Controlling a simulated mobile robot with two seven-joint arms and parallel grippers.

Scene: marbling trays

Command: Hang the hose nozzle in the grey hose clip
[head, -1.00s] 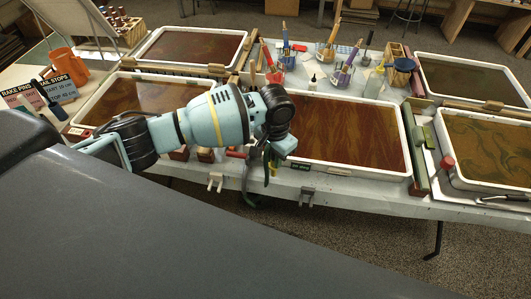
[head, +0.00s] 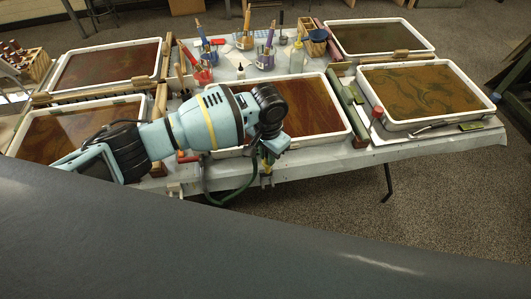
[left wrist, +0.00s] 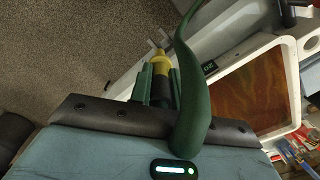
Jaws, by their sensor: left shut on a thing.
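My left gripper (head: 266,160) is at the table's front edge, in front of the middle tray. In the left wrist view its fingers (left wrist: 160,85) are shut on the hose nozzle (left wrist: 160,64), which has a yellow end and a dark body. The green hose (left wrist: 195,90) runs past the gripper and hangs in a loop (head: 228,196) in the head view. A grey clip (left wrist: 157,44) with prongs lies just beyond the yellow end; I cannot tell whether they touch. In the head view the arm and gripper largely hide the nozzle. My right gripper is not in view.
The middle tray (head: 349,126) of marbled liquid stands behind the gripper. A pale clip (head: 175,188) is on the table edge to the left. Jars of brushes and a small bottle (head: 240,72) stand further back. The floor before the table is clear.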

